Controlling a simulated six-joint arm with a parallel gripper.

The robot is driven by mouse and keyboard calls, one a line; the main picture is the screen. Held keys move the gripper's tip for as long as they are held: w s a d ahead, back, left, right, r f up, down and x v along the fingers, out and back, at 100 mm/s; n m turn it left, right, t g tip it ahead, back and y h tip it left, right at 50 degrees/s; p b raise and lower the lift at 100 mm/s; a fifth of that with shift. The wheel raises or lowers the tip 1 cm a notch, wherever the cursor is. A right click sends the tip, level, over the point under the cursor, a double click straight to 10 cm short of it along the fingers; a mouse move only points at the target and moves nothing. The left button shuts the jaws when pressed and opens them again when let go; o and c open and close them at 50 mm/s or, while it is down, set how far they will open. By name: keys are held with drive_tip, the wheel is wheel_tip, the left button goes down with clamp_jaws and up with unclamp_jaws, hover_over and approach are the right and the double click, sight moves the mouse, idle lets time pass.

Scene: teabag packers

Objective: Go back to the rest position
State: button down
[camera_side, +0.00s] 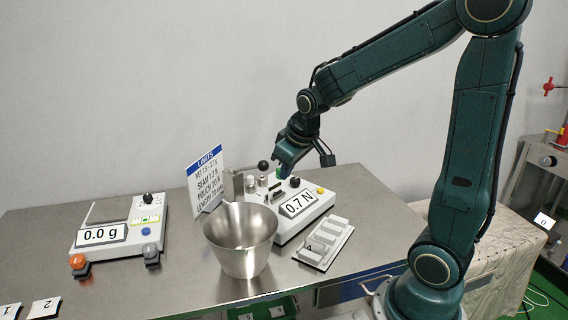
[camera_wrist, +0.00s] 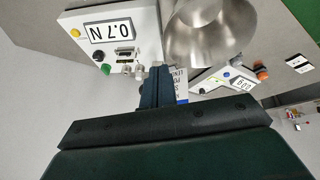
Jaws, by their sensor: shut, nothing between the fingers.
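My gripper (camera_side: 284,174) is at the end of my green arm, above the back of the white force tester (camera_side: 309,222), whose display reads 0.7 N. Its fingers are shut with nothing between them. In the wrist view my gripper (camera_wrist: 157,72) points at the edge of the tester (camera_wrist: 135,42), near its small metal clamp posts (camera_wrist: 138,71). Whether the fingers touch the tester or are just above it, I cannot tell.
A steel bucket (camera_side: 240,240) stands in front of the tester. A LIMITS sign (camera_side: 206,180) stands behind it. A scale (camera_side: 115,240) reading 0.0 g is at left. A slotted white tray (camera_side: 325,243) lies at right.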

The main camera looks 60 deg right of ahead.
drive_tip(key=s+a+r+y, duration=0.1)
drive_tip(key=s+a+r, duration=0.2)
drive_tip(key=s+a, duration=0.3)
drive_tip(key=s+a+r+n+t+y, duration=0.1)
drive_tip(key=s+a+r, duration=0.3)
drive_tip(key=s, duration=0.7)
drive_tip(key=shift+a, duration=0.9)
idle(0.6)
